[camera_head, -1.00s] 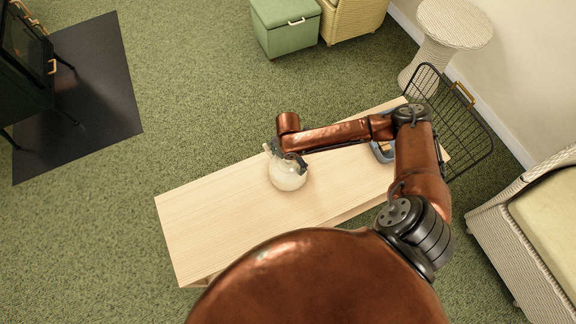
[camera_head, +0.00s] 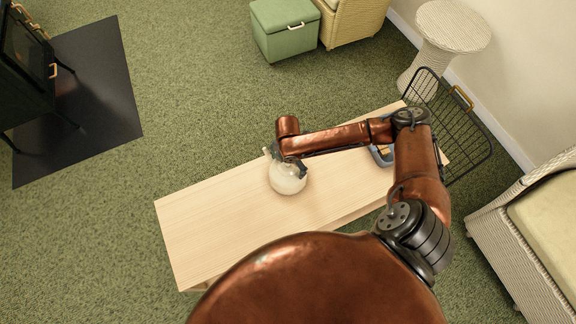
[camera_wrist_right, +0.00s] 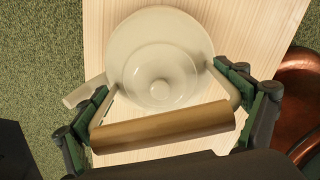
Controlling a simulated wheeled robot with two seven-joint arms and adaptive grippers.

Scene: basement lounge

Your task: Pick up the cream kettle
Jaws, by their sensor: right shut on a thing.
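The cream kettle (camera_head: 288,183) is at the middle of the pale wooden table (camera_head: 215,220) in the head view. I cannot tell whether it rests on the top or hangs just above it. My right gripper (camera_head: 290,162) is over the kettle and covers its upper part. In the right wrist view the round kettle (camera_wrist_right: 160,50) shows from above with its lid, a spout at left and a brown handle bar. My right gripper (camera_wrist_right: 161,84) is shut on its handle, one finger at each side. My left gripper is not in view.
A blue object (camera_head: 381,156) lies partly hidden behind my right arm on the table. A black wire basket (camera_head: 450,125) stands at the table's right end. A green box (camera_head: 287,32), a wicker side table (camera_head: 450,25) and a wicker seat (camera_head: 530,225) stand around. The table's left part is clear.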

